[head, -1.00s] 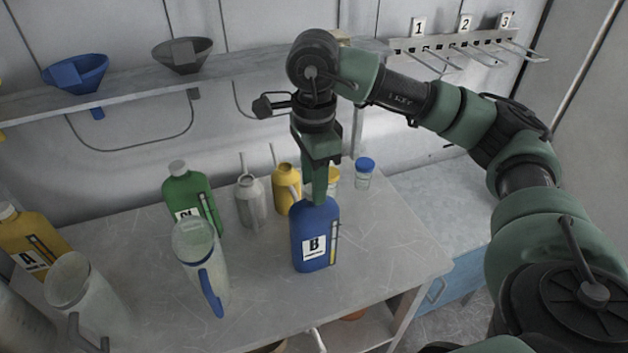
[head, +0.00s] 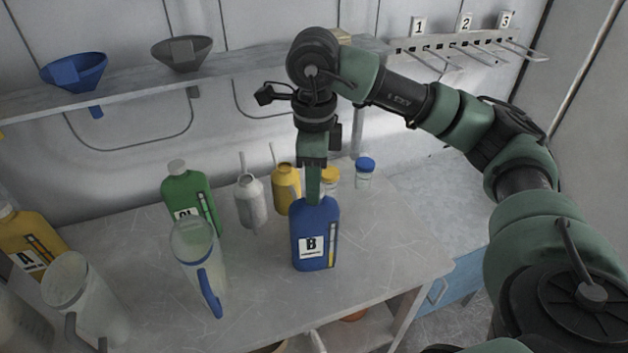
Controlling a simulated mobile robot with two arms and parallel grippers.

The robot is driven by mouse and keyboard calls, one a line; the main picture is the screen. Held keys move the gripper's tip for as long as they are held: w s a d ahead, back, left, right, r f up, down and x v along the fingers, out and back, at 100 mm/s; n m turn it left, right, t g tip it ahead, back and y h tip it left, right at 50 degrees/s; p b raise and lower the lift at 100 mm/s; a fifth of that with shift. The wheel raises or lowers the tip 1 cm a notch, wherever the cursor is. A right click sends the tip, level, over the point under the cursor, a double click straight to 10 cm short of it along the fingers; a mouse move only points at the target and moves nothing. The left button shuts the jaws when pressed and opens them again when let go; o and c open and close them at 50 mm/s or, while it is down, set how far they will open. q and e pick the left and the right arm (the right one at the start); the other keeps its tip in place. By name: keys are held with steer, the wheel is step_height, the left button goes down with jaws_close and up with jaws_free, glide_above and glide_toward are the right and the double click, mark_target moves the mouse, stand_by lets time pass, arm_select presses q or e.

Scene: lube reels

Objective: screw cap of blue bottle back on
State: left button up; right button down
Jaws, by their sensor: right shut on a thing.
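The blue bottle (head: 316,232), labelled B, stands upright on the grey table in the head view. My right gripper (head: 313,196) points straight down onto the top of the bottle. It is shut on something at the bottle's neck. The cap is hidden behind the fingers, so I cannot see how it sits on the neck. My left gripper is not in view.
A clear jug with a blue handle (head: 199,258) stands left of the bottle. Behind are a green bottle (head: 188,192), a grey can (head: 250,200), a yellow can (head: 285,185) and a blue-lidded jar (head: 365,174). The table's right side (head: 400,245) is clear.

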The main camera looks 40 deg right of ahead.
steer(key=m, duration=0.3)
steer(key=shift+m, duration=1)
steer(key=shift+m, duration=1.1)
steer(key=m, duration=0.3)
steer(key=shift+m, duration=0.5)
steer(key=m, duration=0.4)
